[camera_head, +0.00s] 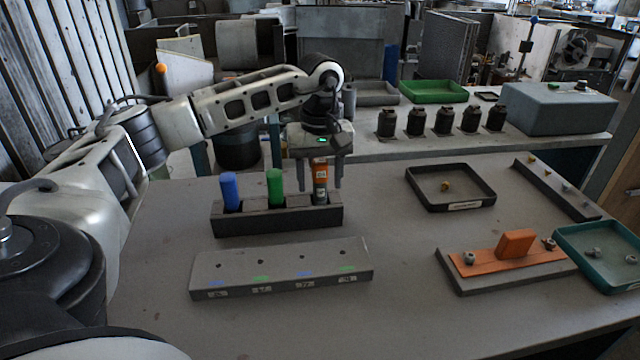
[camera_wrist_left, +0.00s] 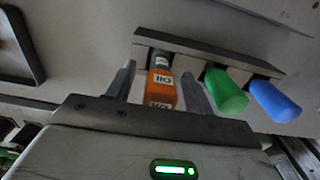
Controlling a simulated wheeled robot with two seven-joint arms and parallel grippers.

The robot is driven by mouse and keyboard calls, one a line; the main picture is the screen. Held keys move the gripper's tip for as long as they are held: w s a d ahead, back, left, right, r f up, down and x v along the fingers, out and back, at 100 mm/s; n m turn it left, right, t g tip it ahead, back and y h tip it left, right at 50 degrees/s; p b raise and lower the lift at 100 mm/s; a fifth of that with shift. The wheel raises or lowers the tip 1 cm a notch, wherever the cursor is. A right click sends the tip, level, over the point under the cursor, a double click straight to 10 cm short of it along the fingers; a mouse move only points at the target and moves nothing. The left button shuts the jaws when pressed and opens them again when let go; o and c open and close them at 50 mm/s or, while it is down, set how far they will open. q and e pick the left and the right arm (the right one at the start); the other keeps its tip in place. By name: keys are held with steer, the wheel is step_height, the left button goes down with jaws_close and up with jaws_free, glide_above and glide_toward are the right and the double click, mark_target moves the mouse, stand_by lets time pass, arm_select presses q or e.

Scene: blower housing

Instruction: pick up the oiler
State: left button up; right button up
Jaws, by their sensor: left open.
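The oiler (camera_head: 320,184) is an orange bottle with a dark neck and a white label. It stands in the right end of a dark rack (camera_head: 270,222). In the left wrist view the oiler (camera_wrist_left: 162,88) shows between the two fingers, its label reading "OIL". My left gripper (camera_head: 322,182) is over the rack, pointing down, with one finger on each side of the oiler. Its jaws (camera_wrist_left: 160,90) are open, with a gap visible beside the oiler. My right gripper is not in view.
A blue cylinder (camera_head: 230,190) and a green cylinder (camera_head: 275,186) stand in the same rack. A grey block with holes (camera_head: 281,268) lies in front. A black tray (camera_head: 451,203), an orange fixture (camera_head: 514,245) and a teal tray (camera_head: 580,240) are to the right.

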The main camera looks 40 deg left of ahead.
arm_select(q)
jaws_close()
steer(key=shift+r, duration=0.15)
steer(key=shift+r, duration=0.55)
steer(key=d+r, duration=1.1)
steer(key=d, duration=0.3)
steer(key=shift+r+b, duration=0.3)
steer(key=shift+r, duration=0.05)
steer(key=shift+w, duration=0.1)
